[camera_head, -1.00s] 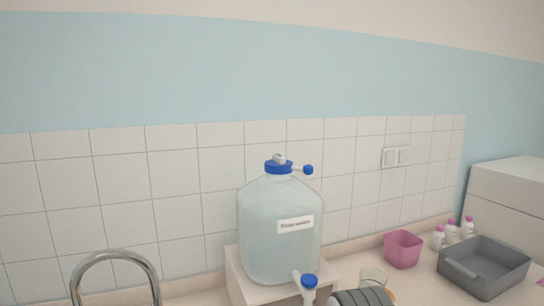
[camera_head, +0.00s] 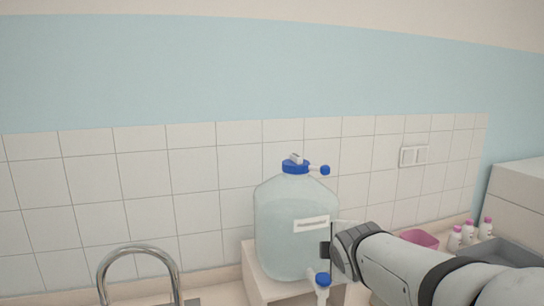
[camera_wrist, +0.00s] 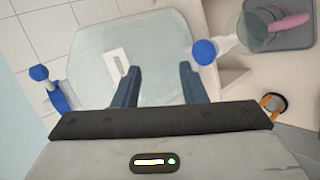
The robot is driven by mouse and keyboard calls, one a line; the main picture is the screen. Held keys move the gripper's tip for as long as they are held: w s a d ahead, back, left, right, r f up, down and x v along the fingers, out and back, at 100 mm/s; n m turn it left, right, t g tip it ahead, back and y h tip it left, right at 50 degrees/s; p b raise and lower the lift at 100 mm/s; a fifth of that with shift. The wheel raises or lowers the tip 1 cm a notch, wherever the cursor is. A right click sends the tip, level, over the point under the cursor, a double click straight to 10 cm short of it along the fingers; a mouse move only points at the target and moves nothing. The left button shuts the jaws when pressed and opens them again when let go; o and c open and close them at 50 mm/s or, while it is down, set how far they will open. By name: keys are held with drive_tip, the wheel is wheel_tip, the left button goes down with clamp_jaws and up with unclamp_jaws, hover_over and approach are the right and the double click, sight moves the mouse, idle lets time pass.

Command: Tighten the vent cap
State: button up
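The clear carboy (camera_head: 282,235) stands upright with a white label on its front. Its blue lid (camera_head: 294,169) has a small side arm ending in the round blue vent cap (camera_head: 325,170). In the wrist view the vent cap (camera_wrist: 39,73) is at the far left, beside the blue lid (camera_wrist: 57,101). How tightly the cap sits cannot be told. My gripper (camera_head: 328,250) is in front of the carboy's lower right, well below the cap. In the wrist view my gripper (camera_wrist: 160,66) has its fingers apart, with nothing held between them.
The spigot has a blue knob (camera_head: 323,280), close to my gripper. A white stand (camera_head: 249,265) supports the carboy. A curved metal tap (camera_head: 140,250) is at lower left. A pink container (camera_head: 419,238), bottles (camera_head: 469,232) and a grey tub (camera_head: 510,252) are at right.

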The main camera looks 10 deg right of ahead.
drive_tip(key=w+r+n+t+y+p, duration=0.1)
drive_tip(key=w+r+n+t, duration=0.2)
drive_tip(key=w+r+n, duration=0.5)
drive_tip(key=n+t+y+p, duration=0.2)
drive_tip(key=n+t+y, duration=0.2)
drive_tip(key=n, duration=1.1)
approach(300, 159)
drive_tip(key=w, duration=0.3)
drive_tip(key=shift+y, duration=0.3)
drive_tip(key=p+x, duration=0.3)
drive_tip(key=x, duration=0.3)
drive_tip(key=shift+w+a+r, duration=0.1)
drive_tip(key=shift+a, duration=0.05)
drive_tip(key=shift+w+a+p, duration=0.15)
drive_tip(key=shift+w+p, duration=0.15)
drive_tip(key=shift+w, duration=0.4)
clamp_jaws()
